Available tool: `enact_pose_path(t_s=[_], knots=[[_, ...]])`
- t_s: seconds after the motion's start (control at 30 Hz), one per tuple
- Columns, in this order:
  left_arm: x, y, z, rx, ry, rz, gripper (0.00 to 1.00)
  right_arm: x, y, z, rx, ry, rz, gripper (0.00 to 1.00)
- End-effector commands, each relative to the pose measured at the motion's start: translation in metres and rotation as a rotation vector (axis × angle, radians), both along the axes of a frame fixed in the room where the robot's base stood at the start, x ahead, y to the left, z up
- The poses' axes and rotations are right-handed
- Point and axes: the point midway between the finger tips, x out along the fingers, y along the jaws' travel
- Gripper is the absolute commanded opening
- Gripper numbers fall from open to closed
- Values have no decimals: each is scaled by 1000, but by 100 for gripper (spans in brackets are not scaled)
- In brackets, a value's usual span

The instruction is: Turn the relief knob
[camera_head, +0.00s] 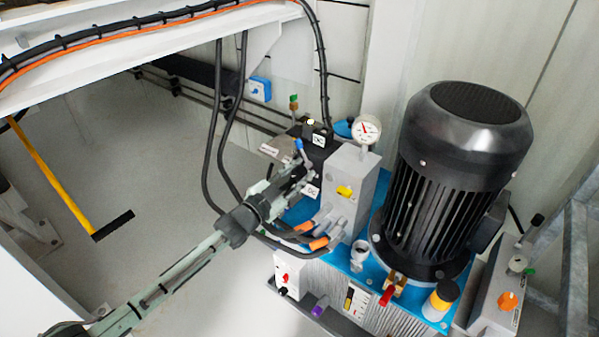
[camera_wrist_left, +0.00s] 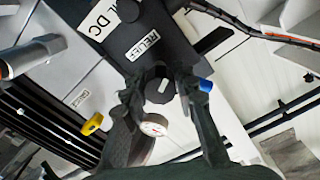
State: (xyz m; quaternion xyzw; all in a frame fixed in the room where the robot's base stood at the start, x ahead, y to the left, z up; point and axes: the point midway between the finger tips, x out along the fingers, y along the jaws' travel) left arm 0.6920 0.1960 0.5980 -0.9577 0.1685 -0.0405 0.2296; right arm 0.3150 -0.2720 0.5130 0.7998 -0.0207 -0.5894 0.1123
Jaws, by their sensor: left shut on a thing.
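The relief knob (camera_wrist_left: 159,90) is a dark round knob with a pale mark, below a white RELIEF label (camera_wrist_left: 143,42) on a black block in the left wrist view. My left gripper (camera_wrist_left: 160,84) has one finger on each side of the knob and is shut on it. In the head view my left gripper (camera_head: 302,178) reaches the valve block from the lower left, and its fingers hide the knob there. My right gripper is in neither view.
A grey block with a yellow knob (camera_head: 344,191) and a pressure gauge (camera_head: 366,130) stands right of the gripper. A large black motor (camera_head: 446,180) stands further right. Hoses with orange fittings (camera_head: 318,243) run just below the gripper. A blue-tipped part (camera_head: 298,146) is close above it.

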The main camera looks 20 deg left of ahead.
Motion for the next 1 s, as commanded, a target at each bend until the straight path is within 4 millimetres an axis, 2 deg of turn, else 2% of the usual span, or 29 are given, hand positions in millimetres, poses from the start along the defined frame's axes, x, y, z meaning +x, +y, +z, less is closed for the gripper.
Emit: enact_pose_path(t_s=[0.17, 0.2, 0.37, 0.73, 0.87, 1.0], knots=[[-1, 0, -1, 0, 2, 0, 0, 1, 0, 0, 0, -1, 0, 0], [-1, 0, -1, 0, 2, 0, 31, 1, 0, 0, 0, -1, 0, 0], [0, 0, -1, -1, 2, 0, 50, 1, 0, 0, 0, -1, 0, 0], [-6, 2, -1, -1, 3, 0, 50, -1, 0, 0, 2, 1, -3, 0], [-25, 9, -1, 0, 4, 0, 50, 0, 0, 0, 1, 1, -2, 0], [-54, 19, -2, 1, 5, -1, 50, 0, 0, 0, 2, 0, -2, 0]])
